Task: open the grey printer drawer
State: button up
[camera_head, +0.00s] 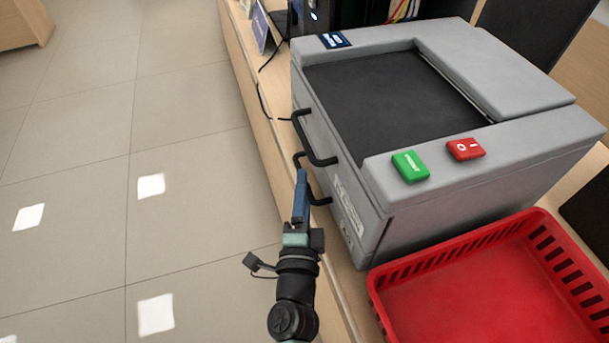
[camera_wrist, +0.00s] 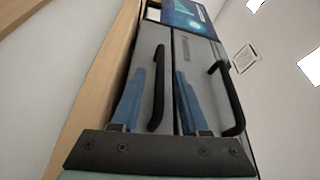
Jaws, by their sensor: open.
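The grey printer (camera_head: 345,195) stands on the counter. Two dark bar handles are on its left-facing front. The upper handle (camera_head: 318,150) also shows at the right in the wrist view (camera_wrist: 232,100). The lower handle (camera_head: 318,199) is partly hidden by my gripper in the head view. My gripper (camera_head: 301,180) is open at the lower handle, with its blue fingers pointing at the printer front. In the wrist view, the lower handle (camera_wrist: 158,88) appears between the two fingers, not gripped. A seam between the front panels runs beside it, and the drawer looks shut.
A red basket (camera_head: 470,300) sits close to the printer's near side. Green (camera_head: 410,166) and red (camera_head: 465,149) buttons are on the printer top. The wooden counter edge (camera_head: 262,130) runs below the handles. The tiled floor at left is clear.

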jog(key=shift+w+d, duration=0.1)
jog(key=shift+w, duration=1.15)
jog(key=shift+c, duration=0.2)
grip_shut()
dwell(0.4)
